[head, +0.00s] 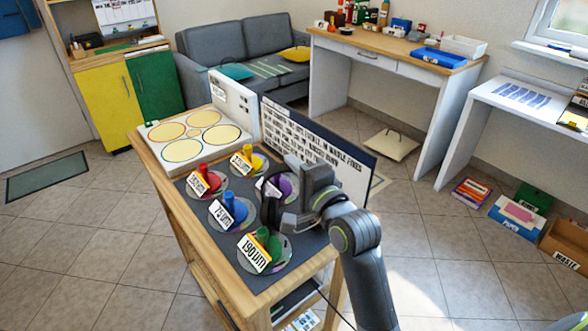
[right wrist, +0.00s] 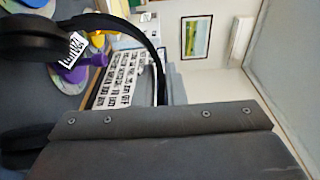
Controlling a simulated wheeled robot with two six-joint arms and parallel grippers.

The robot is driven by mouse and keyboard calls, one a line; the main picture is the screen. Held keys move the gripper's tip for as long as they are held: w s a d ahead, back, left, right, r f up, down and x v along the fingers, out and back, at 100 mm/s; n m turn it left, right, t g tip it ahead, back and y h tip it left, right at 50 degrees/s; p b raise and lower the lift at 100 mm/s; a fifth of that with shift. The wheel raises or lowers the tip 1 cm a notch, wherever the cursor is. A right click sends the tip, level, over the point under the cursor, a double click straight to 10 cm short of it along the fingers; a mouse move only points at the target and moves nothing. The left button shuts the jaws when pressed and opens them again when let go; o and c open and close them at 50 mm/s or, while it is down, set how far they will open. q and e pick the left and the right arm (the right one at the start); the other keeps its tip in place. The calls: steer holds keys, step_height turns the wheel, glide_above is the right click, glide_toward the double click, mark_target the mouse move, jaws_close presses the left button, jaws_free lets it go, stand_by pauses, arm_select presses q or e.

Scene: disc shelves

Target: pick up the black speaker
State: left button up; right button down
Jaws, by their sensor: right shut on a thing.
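My right gripper (head: 284,212) is over the front right part of the wooden table and shut on black headphones (head: 269,210). In the right wrist view the headphones show as a curved black band (right wrist: 155,55) with dark round cups (right wrist: 30,45) at the left edge. The gripper's grey body fills the lower part of that view. I cannot make out a black speaker for sure; a small dark item (head: 90,41) stands on the yellow and green cabinet. My left gripper is not in view.
Several discs with coloured pegs and labels lie on the table's dark mat (head: 200,232), including a green peg (head: 268,240) and blue peg (head: 233,208) near the gripper. A lettered board (head: 318,145) stands behind. A desk (head: 385,42) with small objects is at the back.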

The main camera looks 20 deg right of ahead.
steer(key=c, duration=1.9)
jaws_free()
steer(key=o, duration=0.4)
